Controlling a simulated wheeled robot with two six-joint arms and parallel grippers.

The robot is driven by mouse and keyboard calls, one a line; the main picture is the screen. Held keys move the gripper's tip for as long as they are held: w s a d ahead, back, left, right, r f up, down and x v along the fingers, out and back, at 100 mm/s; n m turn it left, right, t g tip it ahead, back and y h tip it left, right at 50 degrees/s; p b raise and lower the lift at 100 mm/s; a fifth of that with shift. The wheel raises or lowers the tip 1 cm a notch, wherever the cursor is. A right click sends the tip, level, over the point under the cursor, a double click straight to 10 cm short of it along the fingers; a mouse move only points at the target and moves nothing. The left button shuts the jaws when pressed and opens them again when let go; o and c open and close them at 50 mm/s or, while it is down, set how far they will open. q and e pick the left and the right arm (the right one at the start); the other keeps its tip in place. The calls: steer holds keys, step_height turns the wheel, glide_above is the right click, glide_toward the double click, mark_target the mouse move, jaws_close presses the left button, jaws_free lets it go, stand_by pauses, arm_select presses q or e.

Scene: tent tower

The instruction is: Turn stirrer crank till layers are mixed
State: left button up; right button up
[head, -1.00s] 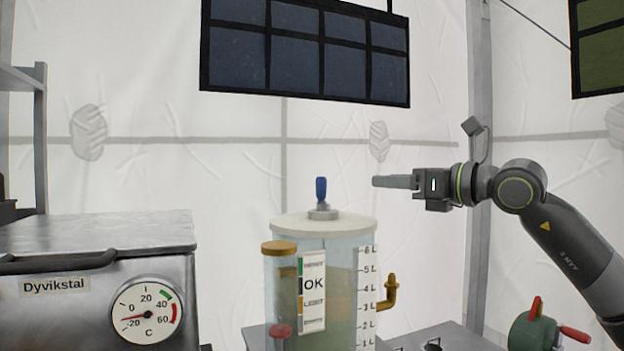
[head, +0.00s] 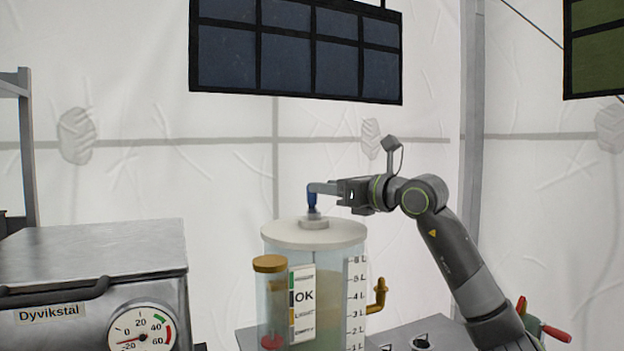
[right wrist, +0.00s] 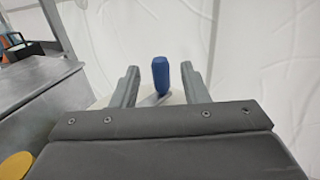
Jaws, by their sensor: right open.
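The stirrer crank has an upright blue handle (head: 312,196) on a grey hub (head: 313,220) on the white lid (head: 300,236) of a clear tank (head: 330,290). My right gripper (head: 318,188) reaches in from the right at the handle's height. My left gripper is not in view.
A metal box labelled Dyvikstal (head: 90,270) with a dial gauge (head: 141,335) stands at left. A small side tube with a yellow cap (head: 270,263) and a brass tap (head: 378,294) are on the tank. A dark panel (head: 300,50) hangs above.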

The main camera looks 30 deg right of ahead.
steer(key=p+x, duration=0.1)
steer(key=x, duration=0.2)
steer(key=shift+w+a, duration=0.15)
steer(key=shift+w, duration=0.2)
steer(key=shift+w+a, duration=0.2)
steer(key=shift+w, duration=0.3)
steer(key=shift+c, duration=0.4)
jaws_close()
